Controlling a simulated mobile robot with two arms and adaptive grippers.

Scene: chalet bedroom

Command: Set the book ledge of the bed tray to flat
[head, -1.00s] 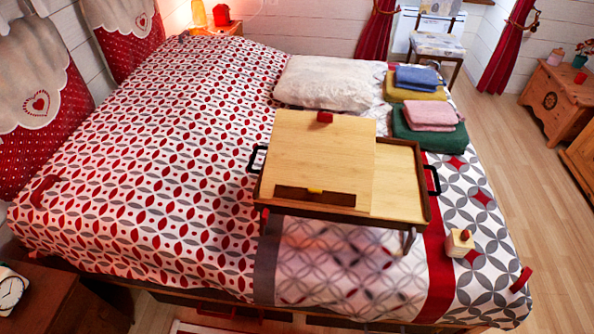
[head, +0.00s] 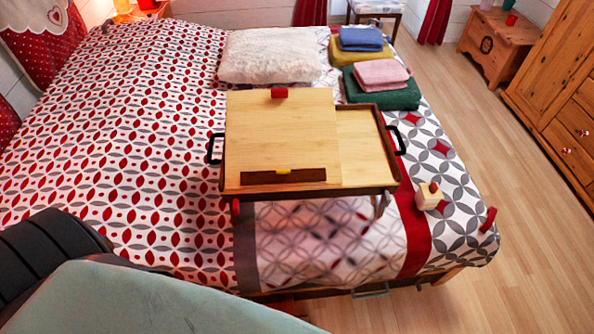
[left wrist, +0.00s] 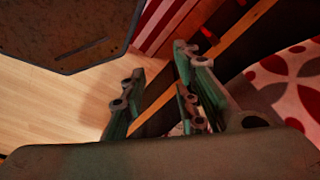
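The wooden bed tray (head: 365,165) stands on its legs on the bed in the head view. A pale board (head: 285,130) with a red knob (head: 279,92) at its far edge covers its left part; its far edge looks a little raised. A dark book ledge (head: 255,178) with a yellow tab (head: 283,172) runs along the board's near edge and appears to stand up from it. My left gripper (left wrist: 160,105) shows in the left wrist view with its fingers apart and nothing held, near the bed's side and floor, away from the tray. My right gripper is out of view.
A white pillow (head: 270,55) and folded towels (head: 382,85) lie behind the tray. A small wooden block with a red top (head: 429,195) sits to its right. A chest (head: 497,45) and a wooden cabinet (head: 565,100) stand right, with clear floor (head: 500,150) between.

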